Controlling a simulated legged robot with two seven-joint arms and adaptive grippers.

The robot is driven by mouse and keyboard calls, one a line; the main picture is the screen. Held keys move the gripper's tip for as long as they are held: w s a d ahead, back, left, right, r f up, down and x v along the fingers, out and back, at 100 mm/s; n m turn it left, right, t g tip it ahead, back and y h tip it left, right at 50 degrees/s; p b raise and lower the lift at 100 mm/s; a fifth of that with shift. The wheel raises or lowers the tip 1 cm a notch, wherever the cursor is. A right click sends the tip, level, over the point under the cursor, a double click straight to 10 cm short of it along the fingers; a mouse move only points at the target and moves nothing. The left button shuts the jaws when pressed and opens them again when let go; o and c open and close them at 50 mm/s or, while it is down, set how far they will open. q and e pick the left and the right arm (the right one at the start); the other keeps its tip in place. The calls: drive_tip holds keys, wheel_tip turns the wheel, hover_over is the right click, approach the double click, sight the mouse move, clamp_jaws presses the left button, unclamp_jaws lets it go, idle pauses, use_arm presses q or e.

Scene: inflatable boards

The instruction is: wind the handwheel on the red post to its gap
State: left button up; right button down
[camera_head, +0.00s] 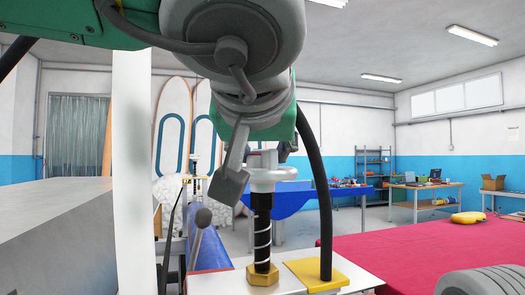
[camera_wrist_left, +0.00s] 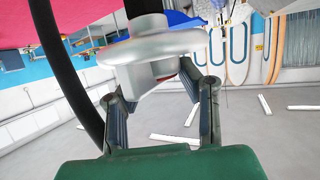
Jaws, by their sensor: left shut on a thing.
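A pale grey handwheel (camera_head: 272,175) sits on top of a black post (camera_head: 262,222) with a white spiral stripe and a brass hex foot. I see no red on this post in the head view. In the left wrist view, the handwheel (camera_wrist_left: 165,45) shows its round rim and hub close up. My left gripper (camera_head: 255,168) comes down from above and is shut on the handwheel. The wheel's hub lies between the two fingers in the left wrist view. The gripper covers part of the wheel, and a gap is hard to make out. My right gripper is not in view.
A black curved pole (camera_head: 318,175) rises from a yellow plate (camera_head: 315,273) just right of the post. A red table (camera_head: 430,250) lies at the right.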

use_arm(q)
drive_tip(key=o, duration=2.1)
drive_tip(key=shift+w, duration=0.1)
drive_tip(key=shift+r, duration=0.15)
wheel_tip(320, 180, up, 10)
drive_tip(key=shift+d+f, duration=0.1)
drive_tip(key=shift+f, duration=0.05)
